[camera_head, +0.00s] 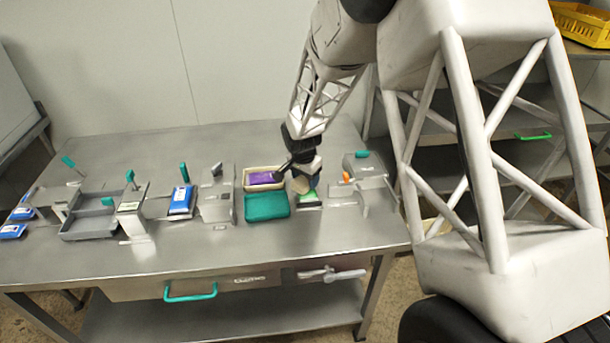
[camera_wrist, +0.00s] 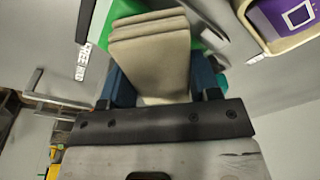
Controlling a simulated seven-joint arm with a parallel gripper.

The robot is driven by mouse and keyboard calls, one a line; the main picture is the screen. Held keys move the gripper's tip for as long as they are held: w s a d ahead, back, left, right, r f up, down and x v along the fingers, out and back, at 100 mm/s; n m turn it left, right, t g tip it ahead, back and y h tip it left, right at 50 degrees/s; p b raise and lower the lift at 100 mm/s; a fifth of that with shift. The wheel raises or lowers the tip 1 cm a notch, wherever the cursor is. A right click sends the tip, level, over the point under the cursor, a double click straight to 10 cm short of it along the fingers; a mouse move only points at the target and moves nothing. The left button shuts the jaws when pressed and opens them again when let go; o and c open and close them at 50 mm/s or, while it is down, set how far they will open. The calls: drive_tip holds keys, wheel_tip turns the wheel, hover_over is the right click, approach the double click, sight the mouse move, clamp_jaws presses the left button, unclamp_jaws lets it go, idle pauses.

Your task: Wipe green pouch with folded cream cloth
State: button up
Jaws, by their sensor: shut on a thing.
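The folded cream cloth (camera_wrist: 150,48) is between the blue fingers of my gripper (camera_wrist: 162,88) in the wrist view, its layered end sticking out past them. My gripper (camera_head: 304,168) is shut on it, and a small part of the cloth (camera_head: 301,185) shows in the head view. The green pouch (camera_head: 311,199) lies at the right part of the table, just under the cloth. In the wrist view the green pouch (camera_wrist: 120,10) shows beside and behind the cloth, which hides much of it. I cannot tell whether cloth and pouch touch.
A cream tray (camera_head: 247,187) with a purple pouch (camera_head: 265,177) stands left of my gripper. A metal fixture with an orange part (camera_head: 346,177) stands close on the right. Grey fixtures and blue pouches (camera_head: 180,199) fill the left.

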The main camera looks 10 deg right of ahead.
drive_tip(key=shift+s, duration=2)
wheel_tip(320, 180, up, 8)
drive_tip(key=n, duration=0.5)
hover_over(328, 175)
drive_tip(key=shift+s+f, duration=0.25)
drive_tip(key=shift+f, duration=0.6)
drive_tip(key=shift+f, duration=0.1)
drive_tip(key=shift+f, duration=3.05)
drive_tip(key=shift+f, duration=1.85)
drive_tip(key=shift+f, duration=0.2)
